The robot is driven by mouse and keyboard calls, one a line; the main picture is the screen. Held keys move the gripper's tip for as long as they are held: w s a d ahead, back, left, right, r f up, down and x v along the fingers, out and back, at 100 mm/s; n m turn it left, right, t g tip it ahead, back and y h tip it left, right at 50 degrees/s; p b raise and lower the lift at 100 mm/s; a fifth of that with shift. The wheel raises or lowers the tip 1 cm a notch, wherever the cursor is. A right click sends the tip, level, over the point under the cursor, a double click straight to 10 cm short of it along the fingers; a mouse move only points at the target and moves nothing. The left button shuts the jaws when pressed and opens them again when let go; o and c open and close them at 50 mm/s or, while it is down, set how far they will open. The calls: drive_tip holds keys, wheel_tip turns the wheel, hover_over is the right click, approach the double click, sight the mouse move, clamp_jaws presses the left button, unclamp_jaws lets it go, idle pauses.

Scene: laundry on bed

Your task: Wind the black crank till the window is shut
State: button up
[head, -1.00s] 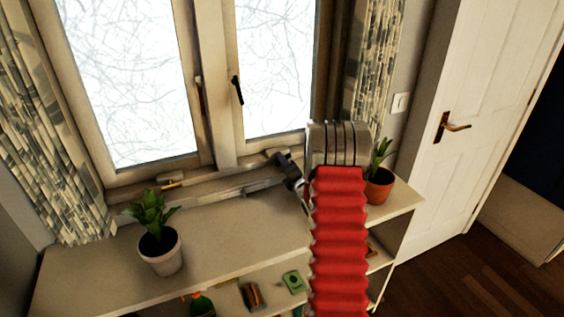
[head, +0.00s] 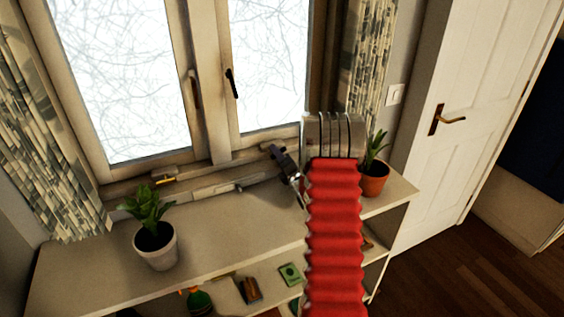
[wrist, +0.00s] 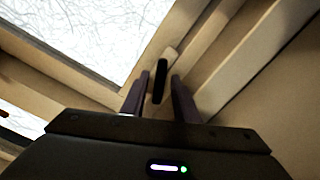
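The window (head: 265,65) has pale wooden frames and two panes with bare branches behind them; I cannot tell how far it stands open. In the wrist view the black crank (wrist: 160,82) is a short upright black bar against a light wooden mount on the frame. My gripper (wrist: 160,95) has its two dark fingers on either side of the bar. A gap shows at the right finger, so it looks open around the bar. In the head view my gripper (head: 277,152) is at the lower window frame below the right pane, and it hides the crank there.
A black window handle (head: 232,83) is on the right sash. Potted plants stand on the white shelf, one at left (head: 155,245) and one right of my arm (head: 374,182). Patterned curtains hang at both sides. A white door (head: 455,90) is at right. The shelf top's middle is clear.

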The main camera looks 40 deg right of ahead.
drive_tip(key=v, duration=1.3)
drive_tip(key=shift+s+a, duration=0.15)
drive_tip(key=shift+s, duration=0.15)
